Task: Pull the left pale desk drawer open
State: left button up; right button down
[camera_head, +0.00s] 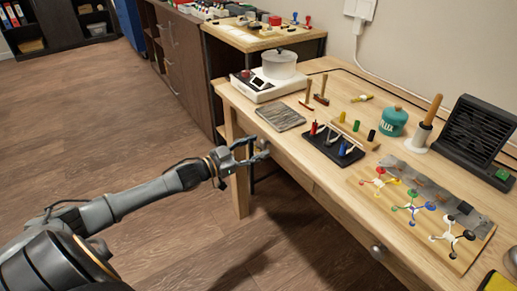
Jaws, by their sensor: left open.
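The pale wooden desk (330,102) runs from the middle of the view to the lower right. The left drawer's front is a narrow pale strip (290,168) under the desktop edge, seen steeply from above. My left gripper (262,149) is open at the left end of this front, its fingers pointing right toward the drawer. A small dark knob seems to lie at the fingertips; I cannot tell whether they touch it. The drawer looks closed. A round metal knob (378,249) shows farther right on the desk front. My right gripper is out of view.
The wooden floor (150,140) left of the desk is clear.

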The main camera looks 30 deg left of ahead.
pick_arm(q)
jog(key=shift+w+d, duration=0.25)
jog(key=shift+w, duration=0.35)
jog(key=shift+c, duration=0.2)
grip_shut()
jog(key=shift+s, duration=0.1)
